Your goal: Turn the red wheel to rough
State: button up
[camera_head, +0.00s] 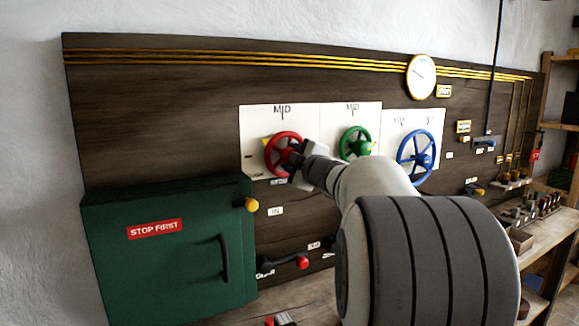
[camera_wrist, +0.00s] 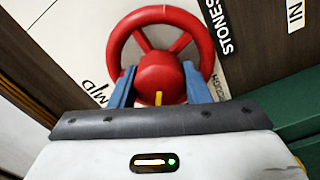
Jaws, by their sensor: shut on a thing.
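The red wheel (camera_head: 271,152) is mounted on a white panel at the left of the row of wheels. A yellow pointer piece shows at its upper left in the head view, below and left of the word MID. My gripper (camera_head: 297,158) reaches it from the right and front. In the wrist view the red wheel (camera_wrist: 165,14) fills the top middle. My gripper's blue fingers (camera_wrist: 160,84) stand on either side of the hub, shut on the wheel. MID shows at the left, and a partly hidden ROUGH label (camera_wrist: 217,88) at the right. My arm hides part of the wheel in the head view.
A green wheel (camera_head: 343,143) and a blue wheel (camera_head: 401,147) are to the right on the same board. A green cabinet (camera_head: 170,265) marked STOP FIRST juts out at lower left. A dark lever with a red knob (camera_head: 303,263) is below. A bench stands at right.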

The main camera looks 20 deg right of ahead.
jog(key=n+b, duration=0.3)
jog(key=n, duration=0.3)
jog(key=shift+f+n, duration=0.15)
jog(key=shift+n, duration=0.15)
dwell(0.5)
jog(key=o, duration=1)
jog(key=s, duration=0.7)
jog(key=shift+s+d+b, duration=0.15)
jog(key=shift+s+b, duration=0.15)
jog(key=shift+s, duration=0.1)
